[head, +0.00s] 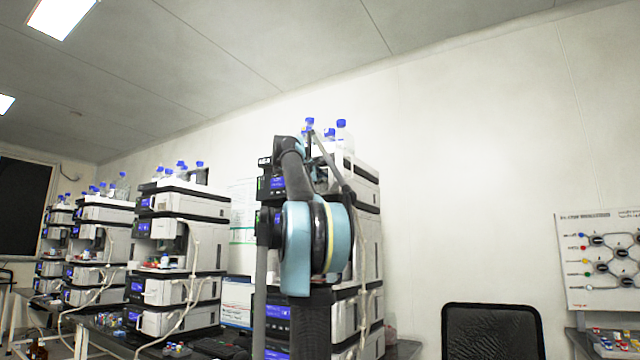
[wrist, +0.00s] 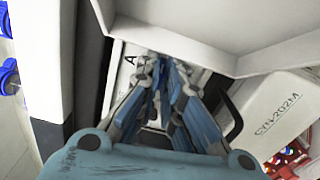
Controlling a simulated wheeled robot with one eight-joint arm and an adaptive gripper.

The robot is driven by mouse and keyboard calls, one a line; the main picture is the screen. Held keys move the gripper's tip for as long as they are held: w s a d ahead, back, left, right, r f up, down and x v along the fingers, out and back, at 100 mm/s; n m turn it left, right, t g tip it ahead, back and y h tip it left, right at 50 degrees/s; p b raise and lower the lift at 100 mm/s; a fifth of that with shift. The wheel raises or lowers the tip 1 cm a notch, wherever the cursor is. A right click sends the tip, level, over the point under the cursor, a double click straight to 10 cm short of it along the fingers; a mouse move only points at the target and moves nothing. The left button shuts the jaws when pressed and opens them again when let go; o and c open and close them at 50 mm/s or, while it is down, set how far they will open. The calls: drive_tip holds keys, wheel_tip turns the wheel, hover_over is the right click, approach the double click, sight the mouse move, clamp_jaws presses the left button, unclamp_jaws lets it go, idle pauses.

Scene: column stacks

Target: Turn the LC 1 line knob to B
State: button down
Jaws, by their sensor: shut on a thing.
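In the wrist view my gripper (wrist: 163,62) reaches into a recess under a pale grey housing, its fingers converging on a light panel (wrist: 118,78). A black letter A shows on that panel, just left of the fingertips. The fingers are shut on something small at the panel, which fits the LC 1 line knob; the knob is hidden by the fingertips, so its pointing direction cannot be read. No letter B is visible. In the head view my arm stands before the nearest instrument stack (head: 370,255) and hides my gripper.
The grey housing (wrist: 200,30) hangs close above my fingers. A white module marked CYN-202M (wrist: 285,105) is at the right, with red-and-blue items (wrist: 288,158) below it. More stacks (head: 180,205) stand left in the head view; a black chair (head: 492,332) stands right.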

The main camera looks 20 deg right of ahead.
drive_tip(key=shift+s+d+f+m, duration=0.1)
drive_tip(key=shift+f+m, duration=0.05)
drive_tip(key=shift+m, duration=0.55)
drive_tip(key=c, duration=2)
unclamp_jaws()
drive_tip(key=shift+s+a, duration=0.1)
drive_tip(key=shift+a, duration=0.15)
drive_tip(key=v, duration=1.1)
drive_tip(key=shift+s+a, duration=0.1)
drive_tip(key=shift+a, duration=0.05)
